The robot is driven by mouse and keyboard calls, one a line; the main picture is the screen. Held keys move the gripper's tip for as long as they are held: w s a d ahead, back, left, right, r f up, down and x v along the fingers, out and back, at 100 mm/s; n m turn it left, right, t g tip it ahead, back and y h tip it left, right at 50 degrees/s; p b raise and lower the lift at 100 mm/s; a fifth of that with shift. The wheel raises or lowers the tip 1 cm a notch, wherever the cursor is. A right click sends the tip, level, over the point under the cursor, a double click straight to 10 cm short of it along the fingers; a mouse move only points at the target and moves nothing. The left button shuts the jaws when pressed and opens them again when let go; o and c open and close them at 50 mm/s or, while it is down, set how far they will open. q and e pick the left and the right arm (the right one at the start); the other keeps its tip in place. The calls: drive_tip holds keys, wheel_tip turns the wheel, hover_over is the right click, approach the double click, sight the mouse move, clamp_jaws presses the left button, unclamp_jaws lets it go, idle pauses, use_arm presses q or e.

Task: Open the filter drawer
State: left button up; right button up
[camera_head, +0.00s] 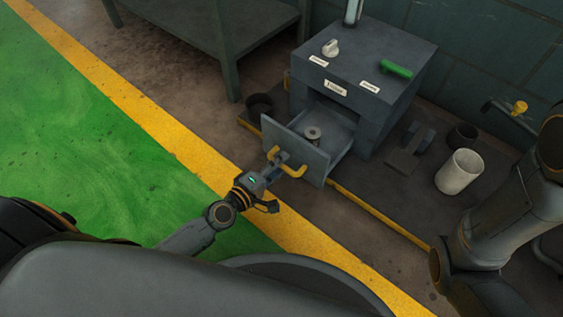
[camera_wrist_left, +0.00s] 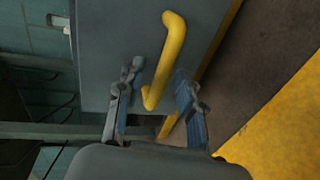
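The filter drawer (camera_head: 305,155) stands pulled out from the front of a dark grey cabinet (camera_head: 365,60). Its inside is visible, with a small round metal part (camera_head: 313,133) in it. A yellow bar handle (camera_head: 298,172) is on the drawer's front panel; it also shows in the left wrist view (camera_wrist_left: 174,50). My left gripper (camera_head: 282,167) is at the handle. In the left wrist view its two fingers (camera_wrist_left: 158,105) stand apart, with the handle's near end between them and gaps visible on both sides. My right arm shows at the right, but its gripper is out of view.
A white cup (camera_head: 459,172), a dark cup (camera_head: 462,136) and a dark block-like part (camera_head: 410,148) stand right of the cabinet. A black ring-shaped pot (camera_head: 260,104) is left of it. A green bench (camera_head: 225,30) is at the upper left. The green floor is clear.

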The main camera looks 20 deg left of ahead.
use_arm(q)
drive_tip(key=v, duration=1)
drive_tip(key=shift+s, duration=0.35)
drive_tip(key=shift+a+r, duration=0.1)
drive_tip(key=shift+r, duration=0.05)
